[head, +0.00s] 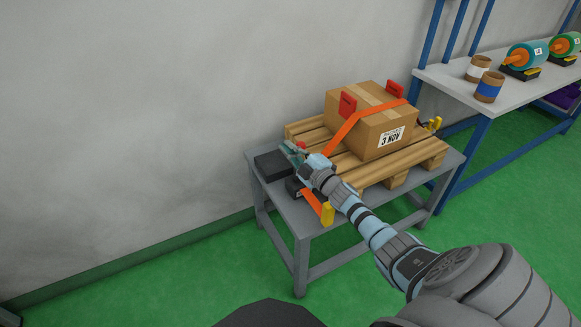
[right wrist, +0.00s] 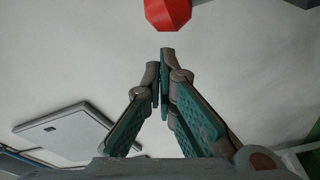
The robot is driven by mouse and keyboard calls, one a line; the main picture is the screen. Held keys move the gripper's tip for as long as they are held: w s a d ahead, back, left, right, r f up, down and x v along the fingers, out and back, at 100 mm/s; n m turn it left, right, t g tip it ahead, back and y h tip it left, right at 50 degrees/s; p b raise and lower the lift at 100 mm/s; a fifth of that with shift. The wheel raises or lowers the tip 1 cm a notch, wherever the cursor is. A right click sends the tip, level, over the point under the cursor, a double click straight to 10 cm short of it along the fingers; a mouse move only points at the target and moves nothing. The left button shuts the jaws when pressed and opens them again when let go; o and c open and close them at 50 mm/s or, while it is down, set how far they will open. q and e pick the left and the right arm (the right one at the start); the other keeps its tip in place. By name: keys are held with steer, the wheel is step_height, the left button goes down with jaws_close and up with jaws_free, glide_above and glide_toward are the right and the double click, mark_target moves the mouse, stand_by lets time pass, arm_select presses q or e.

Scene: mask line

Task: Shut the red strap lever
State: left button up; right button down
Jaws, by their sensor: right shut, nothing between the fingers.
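A red rounded end piece (right wrist: 168,12), probably the strap lever's grip, shows at the top of the right wrist view, just beyond my fingertips with a small visible gap. In the head view a small red spot (head: 301,144) shows beside my right gripper (head: 291,148); the rest of the lever is hard to make out there. My right gripper (right wrist: 164,60) is shut and empty, its green-padded fingers together. An orange strap (head: 345,130) runs over a cardboard box (head: 372,118) on a wooden pallet (head: 345,165). My left gripper is not in view.
The pallet stands on a grey table (head: 305,228) near a wall. A dark block (head: 271,164) lies at its left end. Red corner guards (head: 347,105) sit on the box. A yellow hook (head: 327,214) is at the front edge. A second bench (head: 440,80) stands at the right.

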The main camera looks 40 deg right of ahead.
arm_select(q)
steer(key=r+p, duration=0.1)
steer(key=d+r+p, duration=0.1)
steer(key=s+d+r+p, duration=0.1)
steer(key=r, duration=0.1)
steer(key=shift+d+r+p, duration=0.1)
steer(key=shift+p, duration=0.25)
arm_select(e)
steer(key=s+a, duration=0.1)
steer(key=s, duration=0.8)
steer(key=shift+s+a, duration=0.15)
steer(key=shift+a, duration=0.25)
steer(key=shift+r, duration=0.1)
